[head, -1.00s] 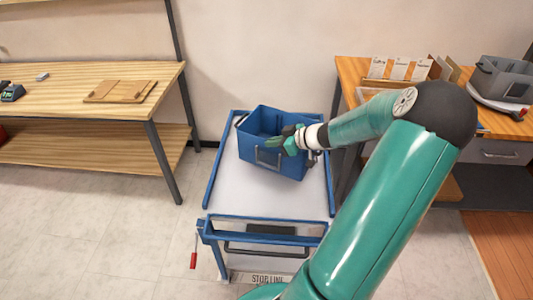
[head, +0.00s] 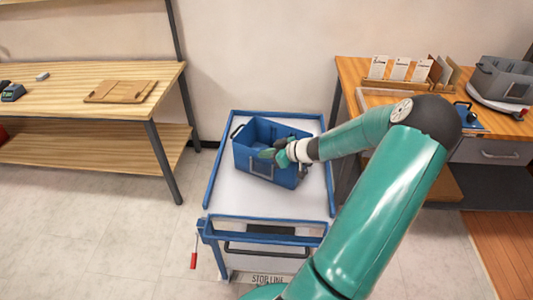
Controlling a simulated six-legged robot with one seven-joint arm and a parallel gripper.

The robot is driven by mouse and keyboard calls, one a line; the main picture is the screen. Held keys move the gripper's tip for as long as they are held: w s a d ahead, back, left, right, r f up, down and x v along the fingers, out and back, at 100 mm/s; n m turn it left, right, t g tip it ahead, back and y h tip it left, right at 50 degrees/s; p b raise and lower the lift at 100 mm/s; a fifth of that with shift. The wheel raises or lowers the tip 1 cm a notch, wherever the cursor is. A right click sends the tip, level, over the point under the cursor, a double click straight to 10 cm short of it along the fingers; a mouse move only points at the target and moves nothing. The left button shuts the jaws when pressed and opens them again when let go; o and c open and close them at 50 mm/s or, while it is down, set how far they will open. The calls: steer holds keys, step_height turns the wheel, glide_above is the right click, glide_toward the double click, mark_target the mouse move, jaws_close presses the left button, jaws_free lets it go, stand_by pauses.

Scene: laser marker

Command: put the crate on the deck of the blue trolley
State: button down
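The blue crate (head: 252,165) is over the white deck of the blue trolley (head: 225,195), toward its far end, turned slightly and upright. It looks on or just above the deck; I cannot tell whether its base touches. My gripper (head: 298,170) is at the crate's right side, with its green-and-white wrist over the right rim. The crate has moved along with the gripper, so it appears held there. The fingertips are mostly hidden by the wrist and crate.
A wooden workbench (head: 90,75) stands left with a board (head: 120,91) on it. The trolley's blue handle end (head: 265,232) faces me. The deck's near half is clear.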

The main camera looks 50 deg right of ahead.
steer(key=c, duration=1.6)
jaws_free()
steer(key=shift+c, duration=0.2)
